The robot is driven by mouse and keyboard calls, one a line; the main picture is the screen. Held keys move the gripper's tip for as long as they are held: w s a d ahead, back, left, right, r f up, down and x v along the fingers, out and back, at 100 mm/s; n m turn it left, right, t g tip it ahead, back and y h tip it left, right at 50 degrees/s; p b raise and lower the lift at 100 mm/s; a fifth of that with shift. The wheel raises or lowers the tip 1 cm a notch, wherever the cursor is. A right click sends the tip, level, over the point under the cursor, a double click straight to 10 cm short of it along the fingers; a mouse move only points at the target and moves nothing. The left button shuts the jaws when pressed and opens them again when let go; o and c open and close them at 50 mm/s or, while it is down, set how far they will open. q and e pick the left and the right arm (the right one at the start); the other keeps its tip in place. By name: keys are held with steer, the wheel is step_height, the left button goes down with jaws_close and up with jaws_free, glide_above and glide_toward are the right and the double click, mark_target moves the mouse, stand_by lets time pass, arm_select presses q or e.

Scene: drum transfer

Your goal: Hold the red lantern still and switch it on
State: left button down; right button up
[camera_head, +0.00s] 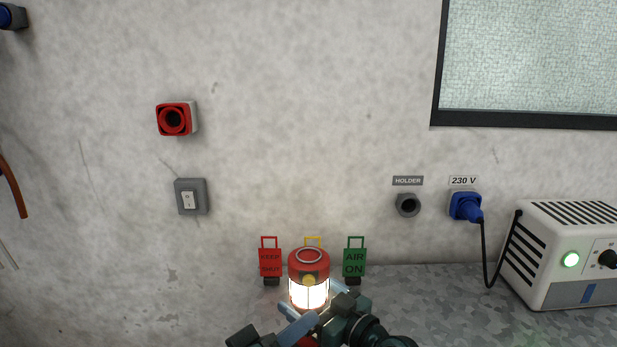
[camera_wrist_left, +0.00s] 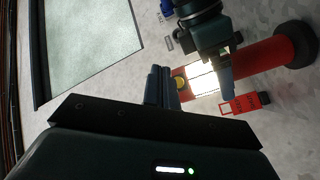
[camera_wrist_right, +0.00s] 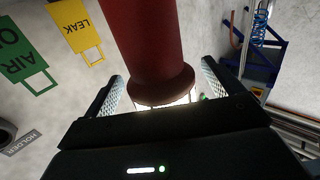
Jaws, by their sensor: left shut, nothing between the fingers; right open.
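The red lantern (camera_head: 309,257) stands upright on the bench, its glass (camera_head: 309,293) glowing bright white. A yellow button (camera_head: 310,281) is on the front of its red cap; it also shows in the left wrist view (camera_wrist_left: 181,82). My left gripper (camera_head: 314,318) is shut and empty, low in front of the lantern. In the left wrist view its fingertips (camera_wrist_left: 160,70) appear close to the button; contact cannot be told. My right gripper (camera_head: 329,299) is open at the lantern. In the right wrist view its fingers (camera_wrist_right: 161,85) are on either side of the lantern, with gaps visible.
A red KEEP SHUT tag (camera_head: 270,262), a yellow tag (camera_head: 313,241) and a green AIR ON tag (camera_head: 354,262) stand behind the lantern. A white powered box (camera_head: 560,255) is at the right, its cable running to a blue wall plug (camera_head: 465,206). The bench (camera_head: 430,290) between is clear.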

steer(key=v, duration=1.1)
arm_select(q)
steer(key=s+a+f+m+y+p, duration=0.1)
steer(key=s+a+f+y+p, duration=0.1)
steer(key=f, duration=0.5)
steer(key=s+a+f+m+g+y+p, duration=0.1)
steer(key=s+a+f+y+p, duration=0.1)
steer(key=s+a+f+y, duration=0.3)
steer(key=s+a+f+m+g+y+p, duration=0.1)
steer(key=s+a+f+y+p, duration=0.1)
steer(key=s+a+f, duration=0.4)
step_height(320, 180, down, 4)
steer(key=shift+s+f+m+y, duration=0.15)
steer(key=shift+s+m+y, duration=0.15)
steer(key=shift+y, duration=0.4)
arm_select(e)
steer(key=s+d+f+m+g+h, duration=0.1)
steer(key=s+d+f+m+h, duration=0.2)
steer(key=s+f, duration=0.4)
steer(key=s+d+f+m+g+h, duration=0.1)
steer(key=s+d+f+m+h, duration=0.2)
steer(key=s, duration=0.9)
step_height(320, 180, down, 5)
steer(key=h, duration=0.3)
steer(key=shift+s+h, duration=0.3)
steer(key=shift+s, duration=0.05)
steer(key=shift+r, duration=0.15)
